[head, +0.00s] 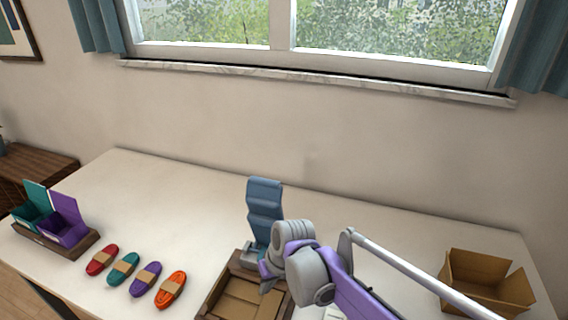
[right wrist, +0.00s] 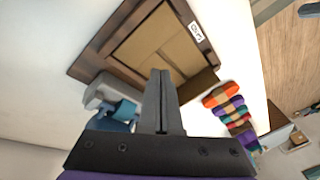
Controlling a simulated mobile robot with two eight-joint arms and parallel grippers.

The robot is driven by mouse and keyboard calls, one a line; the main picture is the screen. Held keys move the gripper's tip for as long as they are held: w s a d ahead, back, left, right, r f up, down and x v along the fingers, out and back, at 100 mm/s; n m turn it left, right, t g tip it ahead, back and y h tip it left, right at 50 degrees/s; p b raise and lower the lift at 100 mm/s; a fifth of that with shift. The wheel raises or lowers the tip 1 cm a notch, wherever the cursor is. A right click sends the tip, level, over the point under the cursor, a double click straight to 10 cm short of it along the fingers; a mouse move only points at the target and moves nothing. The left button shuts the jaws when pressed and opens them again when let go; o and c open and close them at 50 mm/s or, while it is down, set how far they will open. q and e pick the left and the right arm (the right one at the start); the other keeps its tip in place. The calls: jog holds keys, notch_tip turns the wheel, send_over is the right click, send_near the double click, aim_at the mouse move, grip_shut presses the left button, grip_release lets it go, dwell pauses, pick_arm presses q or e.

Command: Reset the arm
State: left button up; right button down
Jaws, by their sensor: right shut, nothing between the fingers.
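My right arm comes in from the lower right of the head view, with its purple and grey wrist and gripper (head: 268,276) over the right side of the wooden tray (head: 216,292). In the right wrist view, the two fingers of my right gripper (right wrist: 160,76) are together and hold nothing. The tray, with its tan inner panel, shows beyond them in the right wrist view (right wrist: 100,50), along with a small white label (right wrist: 196,31). My left gripper is in neither view.
A blue stepped stand (head: 264,208) rises behind the tray, close to my right wrist. Red (head: 102,260), teal (head: 123,268), purple (head: 145,279) and orange (head: 171,289) cord bundles lie left. Teal and purple bins (head: 68,232) stand far left; an open cardboard box (head: 487,283) stands right.

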jog(key=s+d+m+t+h, duration=0.1)
jog(key=s+d, duration=0.4)
jog(key=d, duration=0.2)
jog(key=s+d+m+t+h, duration=0.1)
jog(key=s+d+m, duration=0.1)
jog(key=s+d, duration=0.4)
jog(key=s+d+m+t+h+p, duration=0.1)
jog(key=s+d+m+t, duration=0.1)
jog(key=s+d, duration=0.3)
jog(key=shift+s+d+f, duration=0.1)
jog(key=shift+s+d, duration=0.1)
jog(key=shift+d, duration=0.9)
jog(key=shift+s+d+f, duration=0.1)
jog(key=shift+s+d, duration=0.05)
jog(key=shift+d, duration=0.9)
jog(key=shift+s+d+f, duration=0.2)
jog(key=shift+s+d, duration=0.1)
jog(key=shift+s, duration=0.05)
jog(key=shift+a, duration=0.1)
